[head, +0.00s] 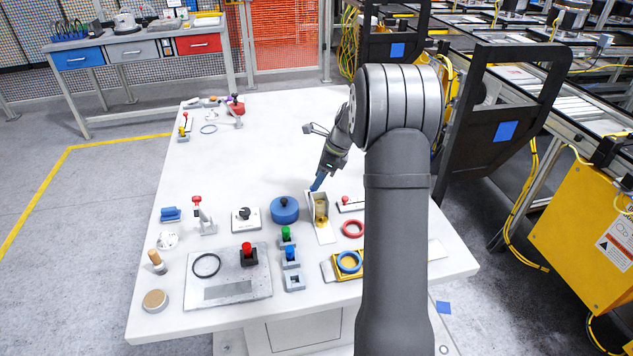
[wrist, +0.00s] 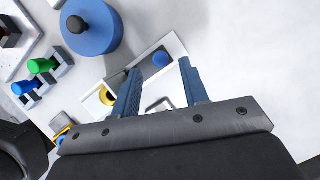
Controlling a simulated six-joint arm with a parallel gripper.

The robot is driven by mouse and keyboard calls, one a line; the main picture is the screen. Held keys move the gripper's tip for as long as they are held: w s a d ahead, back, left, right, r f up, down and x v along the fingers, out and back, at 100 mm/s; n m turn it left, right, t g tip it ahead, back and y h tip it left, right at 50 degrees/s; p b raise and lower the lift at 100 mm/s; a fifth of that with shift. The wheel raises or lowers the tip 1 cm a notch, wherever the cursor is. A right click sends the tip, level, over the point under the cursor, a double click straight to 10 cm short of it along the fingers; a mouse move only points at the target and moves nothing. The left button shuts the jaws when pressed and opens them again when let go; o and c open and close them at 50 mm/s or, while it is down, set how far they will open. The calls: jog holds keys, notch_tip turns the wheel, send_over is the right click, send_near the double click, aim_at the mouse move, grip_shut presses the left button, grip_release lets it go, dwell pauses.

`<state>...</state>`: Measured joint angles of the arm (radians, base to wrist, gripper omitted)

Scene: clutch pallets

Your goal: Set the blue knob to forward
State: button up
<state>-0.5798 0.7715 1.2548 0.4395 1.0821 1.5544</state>
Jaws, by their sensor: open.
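A small round blue knob (wrist: 161,58) shows in the wrist view at one end of a narrow white plate (wrist: 172,43). In the head view the plate (head: 327,236) lies right of the table's middle, and I cannot tell the knob from my blue fingers there. A yellowish box-like part (head: 320,208) stands on the plate; a yellow piece (wrist: 106,96) also shows in the wrist view. My gripper (wrist: 160,66) is open, its blue fingertips either side of the knob in the picture. I cannot tell whether they touch it. It also shows in the head view (head: 317,184), pointing down at the plate's far end.
A large blue disc (head: 285,210) with a dark top stands left of the plate. Green (head: 286,233) and blue (head: 291,253) pegs sit in grey blocks nearby. A red ring (head: 353,229) and a red-tipped lever (head: 346,200) lie to the right. The table's far middle is clear.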

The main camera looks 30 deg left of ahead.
jog(key=v, duration=1.4)
jog(key=shift+d+r, duration=0.2)
jog(key=shift+r, duration=0.05)
jog(key=s+a+n+t+h, duration=0.3)
jog(key=a+n, duration=0.4)
jog(key=n, duration=0.6)
jog(key=shift+g+h, duration=0.5)
jog(key=shift+g, duration=0.1)
notch_tip(320, 180, down, 16)
jog(key=shift+w+f, duration=0.1)
jog(key=shift+f, duration=0.05)
grip_shut()
